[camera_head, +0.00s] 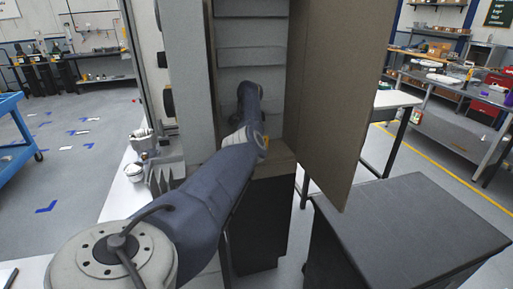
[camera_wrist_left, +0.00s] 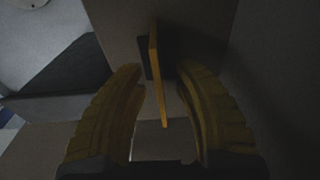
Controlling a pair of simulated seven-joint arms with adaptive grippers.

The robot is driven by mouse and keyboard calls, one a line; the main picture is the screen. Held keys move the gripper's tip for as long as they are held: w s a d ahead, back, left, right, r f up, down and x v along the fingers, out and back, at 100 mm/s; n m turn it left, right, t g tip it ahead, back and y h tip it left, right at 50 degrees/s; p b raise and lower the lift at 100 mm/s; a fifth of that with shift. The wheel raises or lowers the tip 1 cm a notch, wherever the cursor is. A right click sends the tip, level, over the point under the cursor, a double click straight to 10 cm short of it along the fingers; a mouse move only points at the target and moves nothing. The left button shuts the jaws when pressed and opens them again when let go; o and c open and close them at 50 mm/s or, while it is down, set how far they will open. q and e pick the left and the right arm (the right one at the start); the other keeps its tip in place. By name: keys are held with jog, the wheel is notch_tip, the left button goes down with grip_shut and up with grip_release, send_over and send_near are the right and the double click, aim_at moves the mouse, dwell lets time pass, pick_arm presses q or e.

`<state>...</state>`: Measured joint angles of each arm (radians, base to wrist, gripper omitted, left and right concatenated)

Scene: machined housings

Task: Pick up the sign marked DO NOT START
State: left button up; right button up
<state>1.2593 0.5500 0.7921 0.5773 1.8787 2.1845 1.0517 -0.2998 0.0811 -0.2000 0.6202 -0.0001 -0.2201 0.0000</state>
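In the left wrist view, a thin yellow-orange plate (camera_wrist_left: 157,75) stands edge-on with a dark block (camera_wrist_left: 144,58) behind it. It may be the sign, but no lettering shows from this angle. My left gripper (camera_wrist_left: 160,72) is open, with one yellowish finger on each side of the plate and a gap on both sides. In the head view, my left arm reaches into the open grey cabinet (camera_head: 251,60). The gripper and the plate are hidden there. My right gripper is in neither view.
The brown cabinet door (camera_head: 335,90) stands open to the right of my arm. A dark-topped cabinet (camera_head: 410,225) is at the lower right. A white table (camera_head: 122,195) with small parts lies to the left. A blue cart (camera_head: 15,140) is at the far left.

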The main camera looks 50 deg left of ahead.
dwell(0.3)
pick_arm(q)
grip_shut()
jog(key=shift+r, duration=0.1)
dwell(0.4)
